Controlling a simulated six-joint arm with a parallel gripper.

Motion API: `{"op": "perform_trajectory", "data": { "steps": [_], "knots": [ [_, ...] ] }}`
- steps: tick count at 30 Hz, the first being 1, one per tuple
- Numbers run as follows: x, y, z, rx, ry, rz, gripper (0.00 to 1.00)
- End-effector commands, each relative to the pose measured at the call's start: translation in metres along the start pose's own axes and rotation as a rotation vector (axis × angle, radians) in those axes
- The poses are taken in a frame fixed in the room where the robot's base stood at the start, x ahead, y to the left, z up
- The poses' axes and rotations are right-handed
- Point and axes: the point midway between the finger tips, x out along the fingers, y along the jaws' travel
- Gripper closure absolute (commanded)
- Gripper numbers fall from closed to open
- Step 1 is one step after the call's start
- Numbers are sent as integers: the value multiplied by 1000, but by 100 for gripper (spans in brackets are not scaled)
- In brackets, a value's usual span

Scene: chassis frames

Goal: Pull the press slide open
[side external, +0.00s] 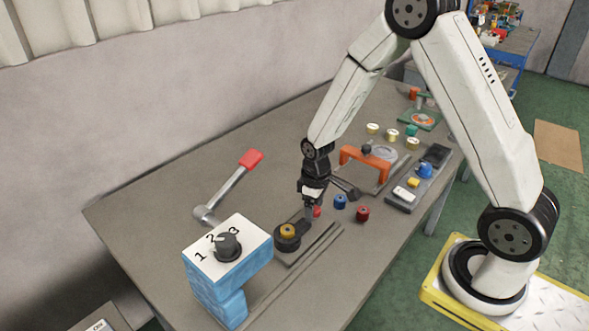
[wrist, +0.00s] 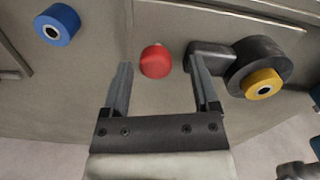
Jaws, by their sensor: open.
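The press slide is a dark arm with a round end (side external: 289,243), which carries a yellow ring (side external: 288,231); it also shows in the wrist view (wrist: 258,58). A red knob (wrist: 156,61) lies in line with the narrow end of the slide; I cannot tell whether they are joined. In the side view the red knob (side external: 317,212) is partly hidden by my gripper. My gripper (side external: 311,208) points down at the knob. In the wrist view its open fingers (wrist: 159,60) lie on either side of the knob, the right one overlapping the slide's narrow end; contact is not clear.
A blue press stand (side external: 217,284) with a numbered dial (side external: 228,246) is at the near left, beside a red-handled lever (side external: 228,184). Blue (side external: 340,202) and red (side external: 363,213) rings stand close right of my gripper. An orange arch (side external: 366,158) is behind.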

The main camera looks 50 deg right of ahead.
Motion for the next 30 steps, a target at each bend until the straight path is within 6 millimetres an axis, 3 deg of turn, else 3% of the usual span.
{"op": "perform_trajectory", "data": {
  "steps": [21, 30],
  "knots": [
    [-67, 0, -1, 0, 4, 2, 22],
    [-76, 0, 0, 0, 2, 1, 22]
  ]
}}
